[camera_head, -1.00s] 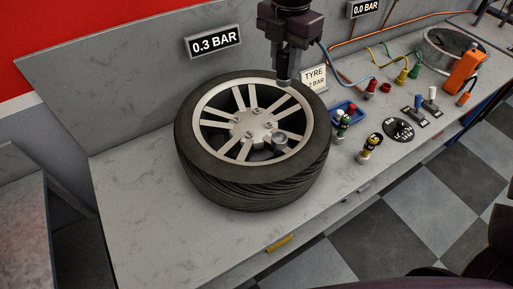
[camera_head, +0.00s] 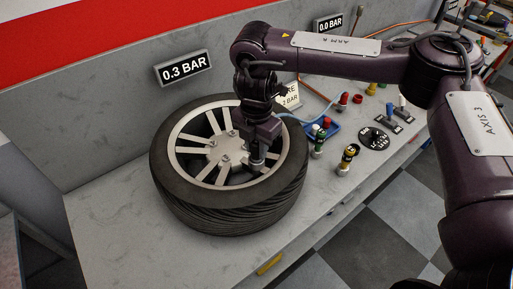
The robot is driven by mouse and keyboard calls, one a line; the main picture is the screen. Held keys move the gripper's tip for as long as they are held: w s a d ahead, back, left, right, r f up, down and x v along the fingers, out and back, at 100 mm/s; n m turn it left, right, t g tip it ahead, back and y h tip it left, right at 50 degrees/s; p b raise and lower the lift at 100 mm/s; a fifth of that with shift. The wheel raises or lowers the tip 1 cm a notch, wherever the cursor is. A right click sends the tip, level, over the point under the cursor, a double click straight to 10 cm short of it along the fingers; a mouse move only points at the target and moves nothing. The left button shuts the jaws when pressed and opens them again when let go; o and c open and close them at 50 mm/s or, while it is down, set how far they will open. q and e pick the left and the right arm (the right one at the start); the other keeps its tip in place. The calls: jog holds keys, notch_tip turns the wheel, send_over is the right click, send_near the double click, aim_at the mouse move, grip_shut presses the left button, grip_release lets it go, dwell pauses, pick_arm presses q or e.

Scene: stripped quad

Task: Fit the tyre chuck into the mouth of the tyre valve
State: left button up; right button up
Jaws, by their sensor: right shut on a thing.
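The tyre (camera_head: 232,212) lies flat on the bench with its silver spoked rim (camera_head: 196,152) facing up. My right gripper (camera_head: 261,140) is over the right part of the rim, pointing down. It is shut on the tyre chuck (camera_head: 258,154), a small grey metal piece showing below the fingers. The chuck is at the place of the tyre valve, which is hidden or merges with it. I cannot tell whether the chuck is in the valve's mouth or just above it. My left gripper is not in view.
A gauge sign (camera_head: 184,68) reads 0.3 BAR on the back wall. A blue tray (camera_head: 322,130), green-white (camera_head: 319,145) and yellow-black (camera_head: 347,158) fittings and a dial (camera_head: 374,139) stand right of the tyre. A light blue hose runs behind. The bench's front left (camera_head: 120,225) is clear.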

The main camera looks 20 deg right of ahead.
aim_at(256, 141)
jog(key=shift+w+f, duration=0.1)
jog(key=shift+f, duration=0.4)
jog(key=o, duration=1)
jog(key=shift+f, duration=0.15)
jog(key=shift+r, duration=0.3)
notch_tip(256, 141, up, 12)
jog(key=shift+f+b, duration=0.1)
jog(key=shift+b, duration=0.2)
